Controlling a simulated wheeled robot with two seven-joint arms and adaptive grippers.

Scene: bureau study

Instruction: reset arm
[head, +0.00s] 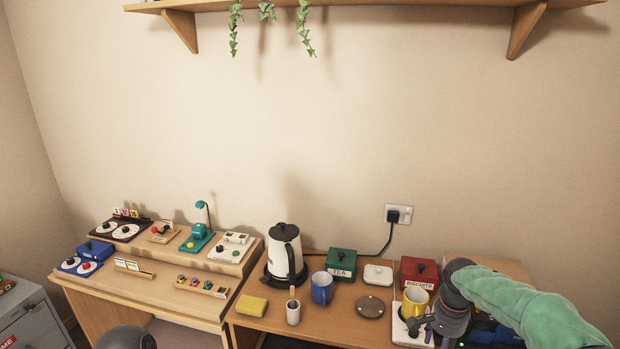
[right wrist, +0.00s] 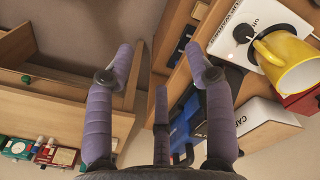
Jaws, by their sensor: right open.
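My right arm (head: 530,300) in a green sleeve comes in from the right in the head view. Its right gripper (head: 428,322) hangs low at the right end of the desk, beside a yellow mug (head: 415,299). In the right wrist view the right gripper (right wrist: 160,65) has its purple fingers spread wide with nothing between them. The yellow mug (right wrist: 288,62) is outside the fingers at the right, by a white plate with a black knob (right wrist: 243,33). My left gripper does not show; a dark rounded part sits at the bottom edge of the head view.
A blue mug (head: 321,288), black-and-white kettle (head: 284,254), green tea box (head: 341,264) and red biscuits box (head: 419,272) crowd the desk. A blue object (right wrist: 188,125) lies below the fingers. A wall shelf (head: 350,4) is overhead; the air before the wall is clear.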

